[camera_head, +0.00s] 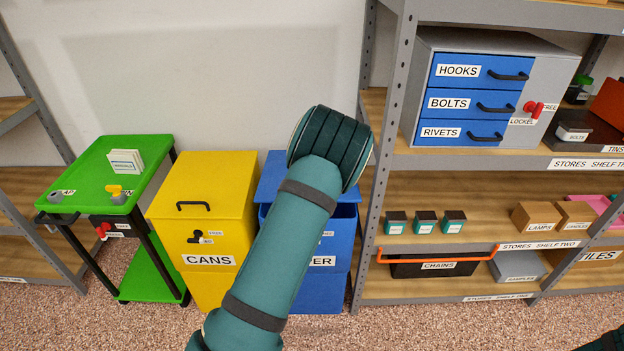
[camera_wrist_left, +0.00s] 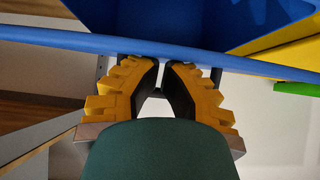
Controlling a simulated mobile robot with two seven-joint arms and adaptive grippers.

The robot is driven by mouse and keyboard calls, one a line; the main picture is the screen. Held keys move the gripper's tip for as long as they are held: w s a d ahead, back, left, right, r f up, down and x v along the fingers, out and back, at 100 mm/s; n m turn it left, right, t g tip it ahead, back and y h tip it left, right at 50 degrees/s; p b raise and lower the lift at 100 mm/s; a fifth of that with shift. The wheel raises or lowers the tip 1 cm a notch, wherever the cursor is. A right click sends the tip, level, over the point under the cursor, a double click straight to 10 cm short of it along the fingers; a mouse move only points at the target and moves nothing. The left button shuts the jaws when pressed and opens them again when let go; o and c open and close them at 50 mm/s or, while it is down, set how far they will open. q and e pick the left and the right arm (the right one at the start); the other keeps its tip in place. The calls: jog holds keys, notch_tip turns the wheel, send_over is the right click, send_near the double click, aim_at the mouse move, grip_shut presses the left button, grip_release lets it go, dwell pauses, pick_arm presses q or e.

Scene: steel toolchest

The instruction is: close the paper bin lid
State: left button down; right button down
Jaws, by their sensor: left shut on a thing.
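The blue paper bin (camera_head: 318,292) stands to the right of the yellow cans bin, its label partly covered so only its end shows. Its blue lid (camera_head: 268,170) shows beside my left arm; a dark gap at the right suggests it is not fully down. My left arm crosses in front of the bin and hides the left gripper in the head view. In the left wrist view the left gripper (camera_wrist_left: 161,64) has its yellow-and-black fingers close together at a long blue edge. It is shut on the lid; whether by edge or handle I cannot tell.
The yellow cans bin (camera_head: 203,190) with a closed lid stands close at left. A green trolley (camera_head: 85,180) is further left. A grey shelf upright (camera_head: 376,170) stands close to the bin's right. The speckled floor (camera_head: 420,325) in front is clear.

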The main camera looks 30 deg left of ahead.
pick_arm(q)
jog(key=shift+s+d+f, duration=0.15)
jog(key=shift+s+f, duration=0.05)
jog(key=shift+f, duration=0.9)
jog(key=shift+s+d+f, duration=0.1)
jog(key=shift+s+f, duration=0.05)
jog(key=shift+f, duration=0.95)
